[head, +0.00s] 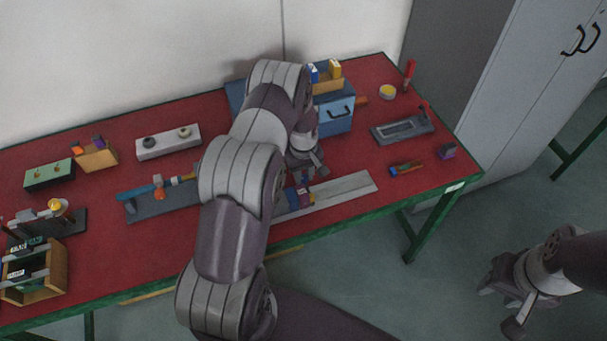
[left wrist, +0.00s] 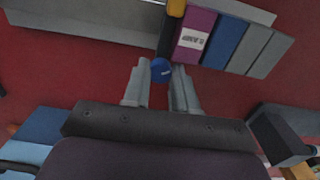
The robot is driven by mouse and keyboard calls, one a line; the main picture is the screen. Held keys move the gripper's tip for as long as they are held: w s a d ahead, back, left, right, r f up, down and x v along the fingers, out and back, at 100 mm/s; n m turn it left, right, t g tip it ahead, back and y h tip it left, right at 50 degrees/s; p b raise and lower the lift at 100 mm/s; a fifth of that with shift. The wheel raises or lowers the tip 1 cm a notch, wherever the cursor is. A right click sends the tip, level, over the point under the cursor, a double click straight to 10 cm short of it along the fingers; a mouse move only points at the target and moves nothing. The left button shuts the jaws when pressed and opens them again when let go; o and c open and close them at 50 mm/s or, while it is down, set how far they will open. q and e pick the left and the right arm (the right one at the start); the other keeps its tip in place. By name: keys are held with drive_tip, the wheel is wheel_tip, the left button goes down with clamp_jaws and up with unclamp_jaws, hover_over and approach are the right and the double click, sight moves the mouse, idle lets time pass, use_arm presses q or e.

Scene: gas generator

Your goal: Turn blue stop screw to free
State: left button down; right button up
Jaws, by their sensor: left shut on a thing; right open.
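The blue stop screw (left wrist: 160,70) shows as a round blue head in the left wrist view, at the end of a black piece (left wrist: 170,38) beside a purple block with a white label (left wrist: 194,38). My left gripper (left wrist: 162,76) has its two fingers on either side of the blue head and is shut on it. In the head view my left gripper (head: 307,168) is over the right part of the table, at the row of coloured blocks (head: 299,196); I cannot pick out the screw there. My right gripper (head: 500,303) is open and empty, off the table at the lower right.
The blocks sit on a grey rail (head: 345,190). A blue drawer box (head: 338,112) stands behind my left gripper. A grey tray (head: 402,130), a small coloured part (head: 406,168) and a purple block (head: 447,151) lie to the right. Red tabletop (head: 355,155) around is partly free.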

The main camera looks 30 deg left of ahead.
sight(304, 177)
idle(0.4)
use_arm(q)
drive_tip(key=c, duration=0.9)
unclamp_jaws()
wheel_tip(304, 177, up, 13)
drive_tip(key=b, duration=0.2)
drive_tip(key=shift+f+b, duration=0.1)
drive_tip(key=shift+b, duration=0.2)
